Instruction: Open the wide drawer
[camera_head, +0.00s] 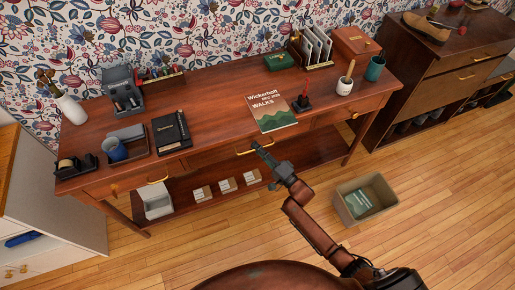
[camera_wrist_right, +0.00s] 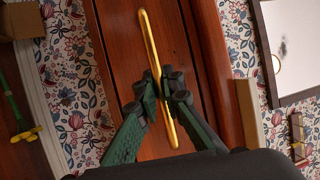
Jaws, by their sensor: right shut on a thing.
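The wide drawer (camera_head: 213,160) is the long middle front under the top of the wooden desk. It has a gold bar handle (camera_head: 243,153). In the right wrist view the same handle (camera_wrist_right: 150,42) runs nearly upright across the brown drawer front (camera_wrist_right: 116,62). My right gripper (camera_head: 259,148) is at the handle; its green fingers (camera_wrist_right: 165,88) are closed around the bar, below its middle in that view. The drawer front looks about flush with the desk; a small gap cannot be told. My left gripper is in neither view.
A book (camera_head: 270,112) lies on the desk top (camera_head: 217,104) above the drawer. Small boxes (camera_head: 227,185) stand on the shelf below. A beige bin (camera_head: 366,198) stands on the floor to the right of my right arm. A shoe cabinet (camera_head: 440,75) stands further right.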

